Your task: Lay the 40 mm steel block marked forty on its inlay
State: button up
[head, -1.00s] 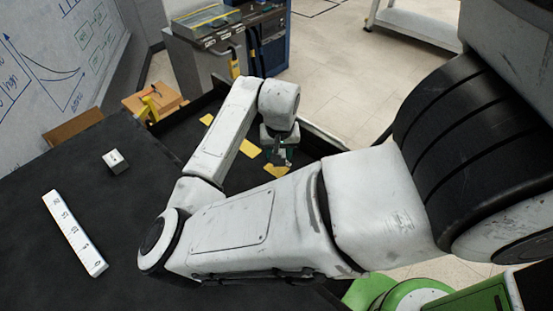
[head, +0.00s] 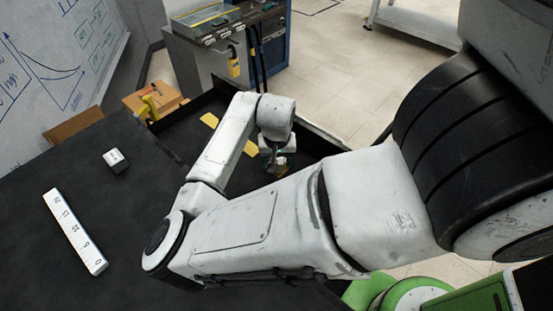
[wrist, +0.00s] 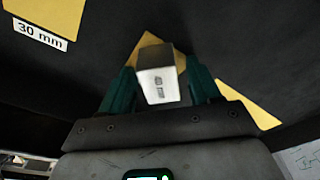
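My gripper (wrist: 160,88) has green fingers on both sides of a steel block (wrist: 157,72) marked 40 mm and is shut on it. A yellow inlay (wrist: 181,60) shows behind the block in the wrist view, largely hidden by it. I cannot tell whether the block touches the inlay or hangs above it. In the head view my gripper (head: 275,157) hangs over the black recessed surface, with the held block hardly visible.
Another yellow inlay (wrist: 45,12) lies beside a 30 mm label (wrist: 40,35); one more (wrist: 248,105) lies to the right. On the black table are a small steel block (head: 116,160) and a white numbered strip (head: 75,230). A raised rim (head: 325,138) edges the recessed surface.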

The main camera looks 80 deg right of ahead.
jog(key=shift+o, duration=0.3)
notch_tip(320, 180, up, 12)
jog(key=a, duration=0.1)
jog(key=shift+s+a, duration=0.2)
jog(key=shift+a, duration=0.2)
dwell(1.4)
